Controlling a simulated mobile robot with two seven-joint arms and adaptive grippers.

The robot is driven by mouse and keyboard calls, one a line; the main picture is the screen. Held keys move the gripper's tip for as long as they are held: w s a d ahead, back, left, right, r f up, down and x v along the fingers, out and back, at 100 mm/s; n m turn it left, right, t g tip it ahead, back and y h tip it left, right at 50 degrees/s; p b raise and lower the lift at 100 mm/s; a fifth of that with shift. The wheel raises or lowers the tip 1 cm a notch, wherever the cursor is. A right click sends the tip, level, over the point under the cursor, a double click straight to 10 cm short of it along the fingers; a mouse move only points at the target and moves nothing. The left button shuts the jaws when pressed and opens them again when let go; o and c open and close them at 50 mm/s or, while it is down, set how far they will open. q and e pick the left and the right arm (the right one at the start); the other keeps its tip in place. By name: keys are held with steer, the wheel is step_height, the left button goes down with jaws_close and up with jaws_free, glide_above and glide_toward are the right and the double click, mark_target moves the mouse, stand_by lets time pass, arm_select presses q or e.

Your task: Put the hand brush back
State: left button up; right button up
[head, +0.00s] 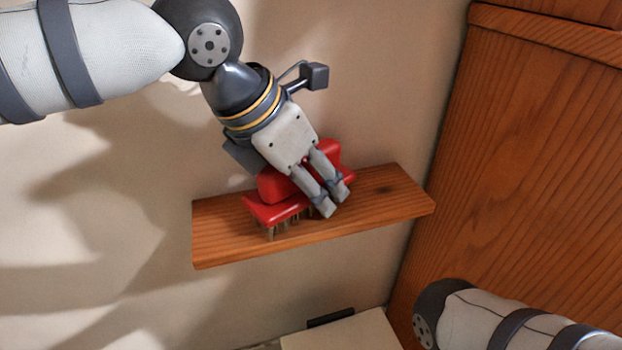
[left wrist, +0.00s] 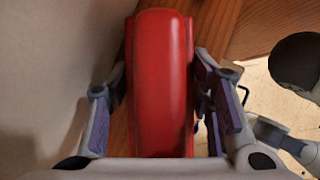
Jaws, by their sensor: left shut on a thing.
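The red hand brush (head: 274,206) is at the wooden wall shelf (head: 400,205), bristles down. I cannot tell whether its bristles touch the board. My left gripper (head: 329,207) comes from above and is shut on the brush, with its fingers across the red body. In the left wrist view the red top of the brush (left wrist: 160,80) lies between the two fingers (left wrist: 160,110), with the wood of the shelf (left wrist: 215,25) behind it. My right gripper is not in view; only part of my right arm shows at the lower right of the head view.
A pale wall (head: 130,200) stands behind the shelf. A large wooden cabinet or panel (head: 530,150) rises close to the shelf's right end. A pale surface (head: 345,333) with a dark strip (head: 331,317) lies below. The shelf's left and right ends are bare.

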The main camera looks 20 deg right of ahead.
arm_select(q)
steer(key=o, duration=0.8)
steer(key=shift+o, duration=0.2)
steer(key=p+v, duration=0.1)
steer(key=v, duration=0.6)
steer(key=shift+s+a+r, duration=0.1)
steer(key=shift+r, duration=0.2)
